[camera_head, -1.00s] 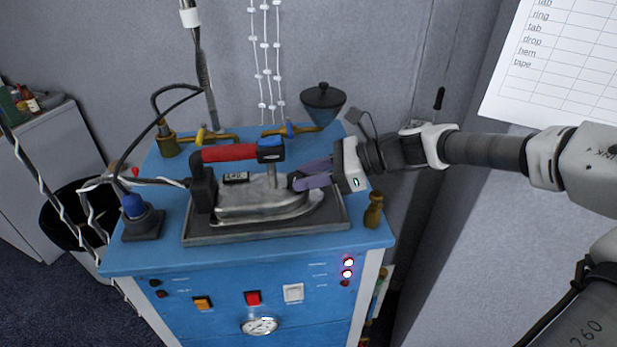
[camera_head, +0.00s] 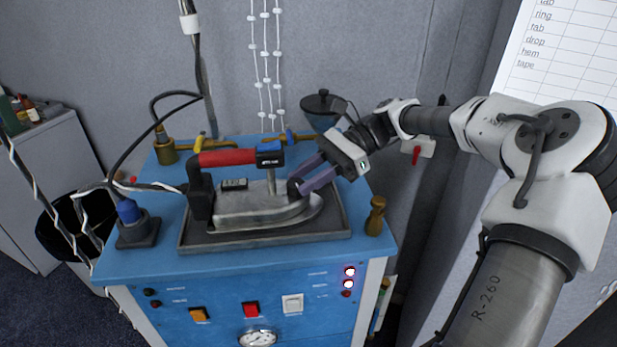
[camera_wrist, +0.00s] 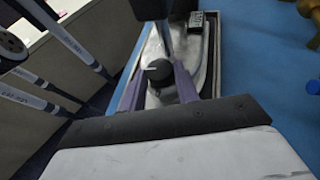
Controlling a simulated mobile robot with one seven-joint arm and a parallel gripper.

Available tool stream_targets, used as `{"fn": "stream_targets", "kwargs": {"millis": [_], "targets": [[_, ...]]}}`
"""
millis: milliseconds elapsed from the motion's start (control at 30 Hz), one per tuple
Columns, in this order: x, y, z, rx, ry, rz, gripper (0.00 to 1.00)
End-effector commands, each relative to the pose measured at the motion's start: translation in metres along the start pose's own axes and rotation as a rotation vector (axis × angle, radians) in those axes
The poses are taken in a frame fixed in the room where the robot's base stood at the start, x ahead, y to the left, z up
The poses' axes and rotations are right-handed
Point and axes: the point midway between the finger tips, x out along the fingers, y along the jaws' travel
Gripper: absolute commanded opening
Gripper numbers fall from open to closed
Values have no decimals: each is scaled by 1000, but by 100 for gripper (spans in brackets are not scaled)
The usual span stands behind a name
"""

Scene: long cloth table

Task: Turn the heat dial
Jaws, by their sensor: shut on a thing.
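The iron (camera_head: 262,205) stands on a dark tray (camera_head: 190,243) on the blue cabinet, with a red handle (camera_head: 228,157) and a blue-and-black part at the handle's right end. A dark round dial (camera_wrist: 159,72) with a light pointer mark sits on the iron's body; in the head view it is mostly hidden behind the fingers. My gripper (camera_head: 300,185) reaches in from the right, tilted down, at the iron's right end. Its purple fingers lie on either side of the dial and are shut on it, as the wrist view (camera_wrist: 163,82) also shows.
A brass bottle-shaped piece (camera_head: 375,216) stands right of the tray. A dark funnel (camera_head: 322,105) and brass valves (camera_head: 205,143) are at the back. A blue-topped plug (camera_head: 131,220) with cables is at the left. Buttons and a gauge (camera_head: 257,338) line the cabinet front.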

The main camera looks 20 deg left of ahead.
Motion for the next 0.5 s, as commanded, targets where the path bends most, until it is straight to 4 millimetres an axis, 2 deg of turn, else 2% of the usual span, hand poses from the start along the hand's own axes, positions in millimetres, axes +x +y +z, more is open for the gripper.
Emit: {"fn": "stream_targets", "kwargs": {"millis": [333,367,500], "targets": [[1,0,1,-2,-2,5,8],[1,0,1,-2,-2,5,32],[1,0,1,-2,-1,4,51]]}}
